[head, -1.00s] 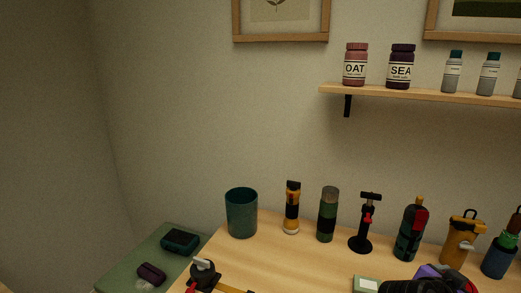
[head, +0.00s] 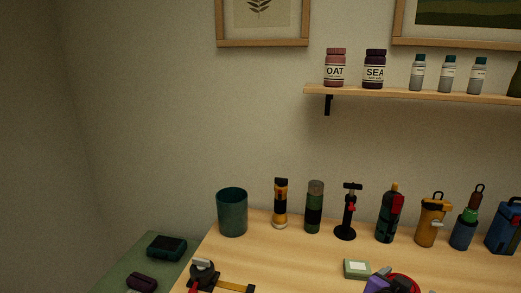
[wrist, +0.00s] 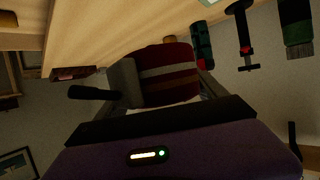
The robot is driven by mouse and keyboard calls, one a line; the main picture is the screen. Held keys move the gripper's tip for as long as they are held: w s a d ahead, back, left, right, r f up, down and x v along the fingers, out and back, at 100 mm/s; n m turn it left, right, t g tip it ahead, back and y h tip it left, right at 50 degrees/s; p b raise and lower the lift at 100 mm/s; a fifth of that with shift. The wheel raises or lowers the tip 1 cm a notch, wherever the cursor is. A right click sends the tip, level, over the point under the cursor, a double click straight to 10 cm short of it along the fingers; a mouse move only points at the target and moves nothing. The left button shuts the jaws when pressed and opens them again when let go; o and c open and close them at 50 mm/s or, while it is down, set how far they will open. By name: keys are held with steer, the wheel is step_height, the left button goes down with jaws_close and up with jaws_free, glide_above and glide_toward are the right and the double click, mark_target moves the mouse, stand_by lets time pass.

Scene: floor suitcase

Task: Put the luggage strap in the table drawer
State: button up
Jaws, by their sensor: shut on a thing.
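My gripper (wrist: 165,88) is shut on a dark red roll with pale stripes, which looks like the luggage strap (wrist: 168,68). A grey piece sits at the roll's left side in the wrist view. In the head view, my purple gripper (head: 378,283) shows at the bottom edge, with part of the red roll (head: 407,281) beside it, over the wooden table (head: 290,262). The rest is cut off by the frame. I cannot make out the table drawer in either view.
A teal cup (head: 232,212), a yellow flashlight (head: 280,203), a green flask (head: 314,207), a black pump (head: 346,212) and several bottles line the table's back. A black-and-yellow tool (head: 203,273) lies at the left, and a small green box (head: 357,269) near my gripper.

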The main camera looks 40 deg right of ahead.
steer(key=w+a+f+n+t+y, duration=0.4)
steer(key=a+f, duration=0.3)
steer(key=a, duration=0.4)
steer(key=w+a+f+n+t+y, duration=0.4)
steer(key=a+f+n, duration=0.3)
steer(key=a, duration=0.5)
steer(key=w+a+f+n+t+y, duration=0.4)
steer(key=w+a+f+n+y, duration=0.1)
steer(key=a, duration=0.6)
step_height(320, 180, down, 3)
steer(key=shift+w+a+r+n, duration=0.1)
steer(key=shift+w+a+n, duration=0.1)
steer(key=shift+w+n, duration=0.3)
steer(key=shift+d, duration=0.1)
